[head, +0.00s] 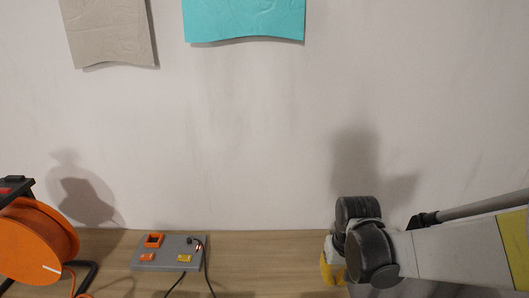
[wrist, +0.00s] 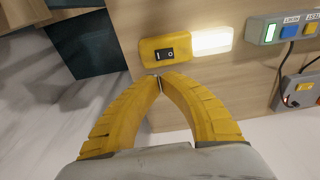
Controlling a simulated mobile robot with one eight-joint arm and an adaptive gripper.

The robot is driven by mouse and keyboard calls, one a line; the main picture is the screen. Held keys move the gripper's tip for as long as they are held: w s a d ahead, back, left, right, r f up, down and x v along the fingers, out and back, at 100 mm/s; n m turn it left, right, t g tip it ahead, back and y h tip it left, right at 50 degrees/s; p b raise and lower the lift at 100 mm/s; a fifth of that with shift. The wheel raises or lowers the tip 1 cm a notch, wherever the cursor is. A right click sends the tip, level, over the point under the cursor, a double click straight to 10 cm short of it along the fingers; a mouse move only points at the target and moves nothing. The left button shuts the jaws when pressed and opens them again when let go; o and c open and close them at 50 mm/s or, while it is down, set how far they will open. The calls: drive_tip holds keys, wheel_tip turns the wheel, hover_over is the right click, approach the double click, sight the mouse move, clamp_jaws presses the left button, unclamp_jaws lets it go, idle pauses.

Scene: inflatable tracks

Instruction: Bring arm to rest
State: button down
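My arm (head: 450,253) reaches in from the right edge of the head view, with dark rounded joints at its end. My gripper's yellow fingers show only partly there, low beside those joints. In the wrist view my gripper (wrist: 159,82) has its two curved yellow fingers brought together at the tips, with nothing visible between them. The fingertips appear just below a yellow switch box (wrist: 150,50) with a black rocker switch (wrist: 172,53). I cannot tell whether they touch it.
A lit white panel (wrist: 211,41) adjoins the switch box. A grey button box (wrist: 285,28) is at upper right. In the head view, an orange cable reel (head: 35,243) and a grey panel with cables (head: 167,253) sit on the wooden surface (head: 255,245) before a pale wall.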

drive_tip(key=s+r+t+b, duration=0.1)
drive_tip(key=s+r+t, duration=0.4)
drive_tip(key=s+r, duration=0.6)
drive_tip(key=shift+s+r+t, duration=0.25)
drive_tip(key=shift+s+t, duration=0.05)
idle(0.3)
